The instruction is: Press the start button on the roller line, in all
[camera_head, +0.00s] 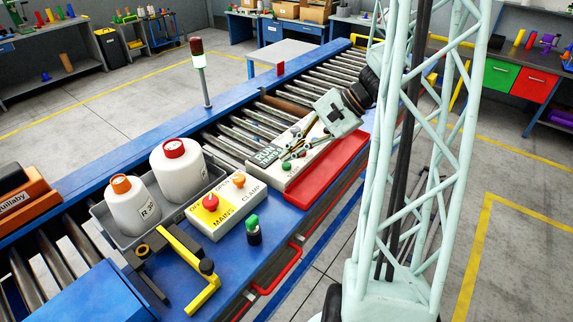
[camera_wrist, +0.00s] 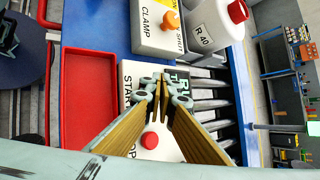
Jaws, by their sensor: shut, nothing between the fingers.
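The white control box (camera_head: 293,180) of the roller line stands on the blue frame, with a dark display reading RUN (camera_head: 266,155). A green button (camera_head: 286,166) shows at its near end in the head view. In the wrist view, the box carries a START label (camera_wrist: 127,92) and a red button (camera_wrist: 150,140) by a partly hidden STOP label. My gripper (camera_head: 290,156) is shut and empty, pointing down over the box close to the green button. In the wrist view, its fingertips (camera_wrist: 160,84) cover the spot beside START; I cannot tell whether they touch the button.
A red tray (camera_head: 318,172) lies along the near side of the box. A second box (camera_head: 226,208) has a yellow-based red knob and an orange knob. Two white bobbins (camera_head: 178,172) stand in a grey tray. A signal post (camera_head: 203,80) stands across the rollers.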

